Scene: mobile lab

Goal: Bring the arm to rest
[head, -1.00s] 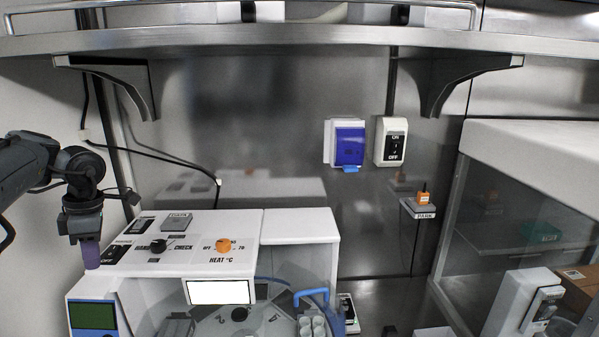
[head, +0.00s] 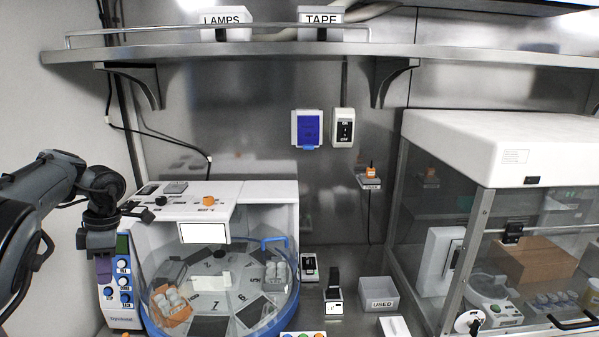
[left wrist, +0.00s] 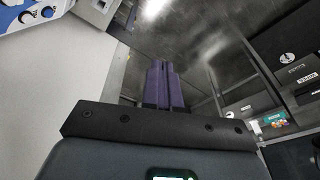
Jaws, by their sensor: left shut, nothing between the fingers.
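My left gripper (head: 104,268) hangs at the left of the head view, fingers pointing down, in front of the left side of the white machine (head: 260,200) with the round carousel. In the left wrist view its two purple fingers (left wrist: 164,84) are together with nothing between them. The fingers look clear of the machine's button panel (head: 122,280), though the exact gap is hard to judge. My right gripper does not show in either view.
A steel shelf (head: 260,47) runs across the top. A glass-fronted cabinet (head: 500,135) stands at the right. A box marked USED (head: 378,294) and small devices (head: 333,296) sit on the bench between.

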